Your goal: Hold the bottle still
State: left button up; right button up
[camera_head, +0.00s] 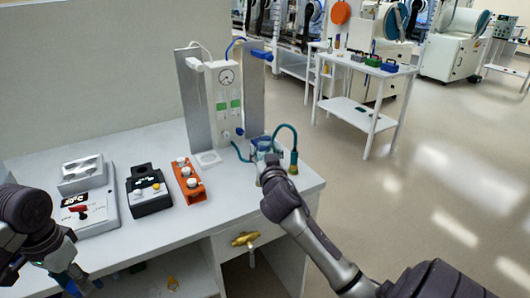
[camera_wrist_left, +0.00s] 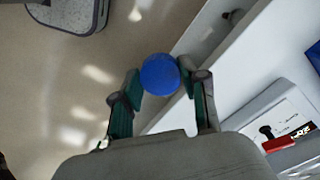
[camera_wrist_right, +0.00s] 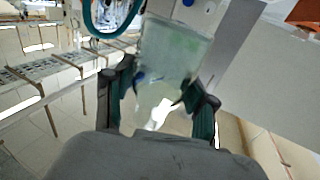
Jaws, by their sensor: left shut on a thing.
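A clear bottle or jar with a bluish top (camera_head: 264,148) stands at the right end of the bench. In the right wrist view a clear, pale greenish vessel (camera_wrist_right: 172,48) shows ahead of and between the fingers. My right gripper (camera_head: 268,170) is at this vessel, its fingers apart on either side; whether they press on it is unclear. My left gripper (camera_wrist_left: 158,85) is shut on a blue round-topped thing (camera_wrist_left: 160,74), held beyond the bench's front left. In the head view that thing's blue body (camera_head: 73,278) shows low at the left.
A gauge panel (camera_head: 226,95) with tubing stands behind the vessel. A teal hose (camera_head: 290,130) loops beside it. An orange block (camera_head: 188,180), a black block (camera_head: 147,190) and a grey box (camera_head: 88,212) sit on the bench. A brass fitting (camera_head: 245,239) is on the bench front.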

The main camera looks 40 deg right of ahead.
grip_shut()
